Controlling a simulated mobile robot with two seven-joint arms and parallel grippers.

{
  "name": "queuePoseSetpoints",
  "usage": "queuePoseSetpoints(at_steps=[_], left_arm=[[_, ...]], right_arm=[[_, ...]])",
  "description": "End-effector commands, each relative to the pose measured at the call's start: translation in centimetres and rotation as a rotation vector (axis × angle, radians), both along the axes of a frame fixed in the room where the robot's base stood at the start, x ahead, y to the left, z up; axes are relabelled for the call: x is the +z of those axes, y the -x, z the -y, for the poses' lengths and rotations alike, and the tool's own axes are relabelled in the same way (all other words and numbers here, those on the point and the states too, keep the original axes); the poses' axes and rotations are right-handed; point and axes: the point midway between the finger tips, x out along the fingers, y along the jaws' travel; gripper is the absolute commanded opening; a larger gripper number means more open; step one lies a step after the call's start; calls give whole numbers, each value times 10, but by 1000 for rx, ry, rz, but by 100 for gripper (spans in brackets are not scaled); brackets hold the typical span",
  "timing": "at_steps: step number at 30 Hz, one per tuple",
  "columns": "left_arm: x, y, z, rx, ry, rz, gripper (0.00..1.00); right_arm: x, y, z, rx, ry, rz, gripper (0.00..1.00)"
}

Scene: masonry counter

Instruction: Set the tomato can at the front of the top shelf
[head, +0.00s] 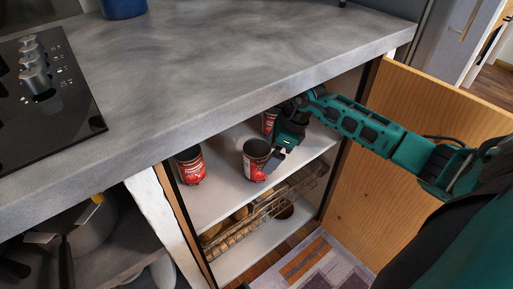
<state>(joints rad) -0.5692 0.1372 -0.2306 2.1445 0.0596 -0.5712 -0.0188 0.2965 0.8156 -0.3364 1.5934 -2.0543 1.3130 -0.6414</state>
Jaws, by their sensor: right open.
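Red cans with dark tops stand on the white top shelf (222,188) inside the open cabinet under the counter. One red can (190,167) is at the left side. Another red can (256,162) stands near the shelf's front, beside my gripper. A third red can (268,122) is farther back, partly hidden by my right gripper. The labels are too small to tell which is the tomato can. My right gripper (278,158) is open, reaching in from the right, close to the right side of the front can; I cannot tell whether it touches. My left gripper is out of view.
The grey counter (220,60) overhangs the cabinet. A black hob (45,85) is at the left. The wooden door (400,180) stands open at the right, below my right arm. A wire basket (265,208) with round items is below the top shelf.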

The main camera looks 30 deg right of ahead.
Motion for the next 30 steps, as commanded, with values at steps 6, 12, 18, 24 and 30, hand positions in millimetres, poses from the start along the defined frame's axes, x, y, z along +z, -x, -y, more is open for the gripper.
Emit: queuePoseSetpoints(at_steps=[6,12,18,24,30], left_arm=[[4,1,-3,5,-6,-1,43],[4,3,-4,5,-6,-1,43],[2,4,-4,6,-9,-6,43],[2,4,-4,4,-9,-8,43],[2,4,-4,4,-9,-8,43]], right_arm=[[1,33,38,-1,4,-4,100],[0,48,56,-1,1,-2,100],[0,52,60,0,-1,1,100],[0,52,60,0,-2,1,100],[0,52,60,0,-1,1,100]])
